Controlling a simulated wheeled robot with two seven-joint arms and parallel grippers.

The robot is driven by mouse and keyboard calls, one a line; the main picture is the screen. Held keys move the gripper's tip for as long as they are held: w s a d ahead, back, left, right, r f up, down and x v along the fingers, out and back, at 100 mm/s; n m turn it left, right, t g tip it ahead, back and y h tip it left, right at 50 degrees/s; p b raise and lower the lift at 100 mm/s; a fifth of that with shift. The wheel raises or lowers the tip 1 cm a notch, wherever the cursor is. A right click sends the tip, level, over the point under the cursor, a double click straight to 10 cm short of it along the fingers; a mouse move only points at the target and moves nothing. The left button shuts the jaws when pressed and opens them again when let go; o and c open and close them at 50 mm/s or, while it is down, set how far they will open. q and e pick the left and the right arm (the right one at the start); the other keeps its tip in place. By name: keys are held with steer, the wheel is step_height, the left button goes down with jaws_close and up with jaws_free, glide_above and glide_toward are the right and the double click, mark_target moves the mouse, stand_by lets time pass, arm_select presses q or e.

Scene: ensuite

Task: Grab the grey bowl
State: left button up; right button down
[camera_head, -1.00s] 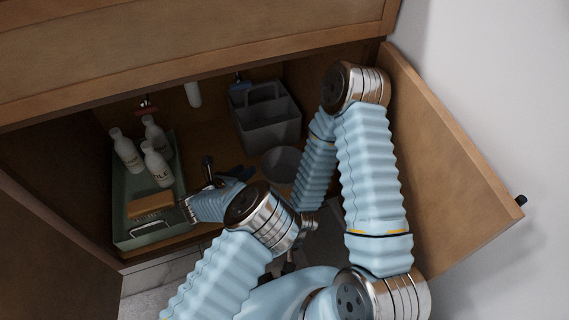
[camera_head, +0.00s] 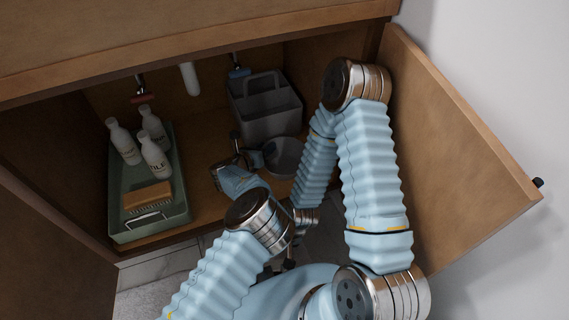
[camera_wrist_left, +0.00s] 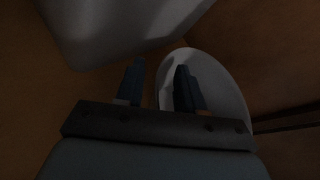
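The grey bowl (camera_head: 287,160) sits on the cabinet floor, in front of the grey caddy. It also shows in the left wrist view (camera_wrist_left: 226,88). My left gripper (camera_head: 250,153) is at the bowl's left side. In the left wrist view my left gripper (camera_wrist_left: 160,86) is open. One finger is outside the bowl and the other overlaps its inside, with the near rim between them. Whether either finger touches the bowl cannot be told. My right arm is folded at the right; its gripper is mostly hidden behind my left arm, so its state is unclear.
The grey caddy (camera_head: 266,118) stands close behind the bowl. A green tray (camera_head: 180,205) at left holds white bottles (camera_head: 155,157) and a brush (camera_head: 148,196). The open cabinet door (camera_head: 455,150) bounds the right. A white pipe (camera_head: 190,78) hangs behind.

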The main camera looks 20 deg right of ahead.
arm_select(q)
steer(key=shift+c, duration=0.3)
jaws_close()
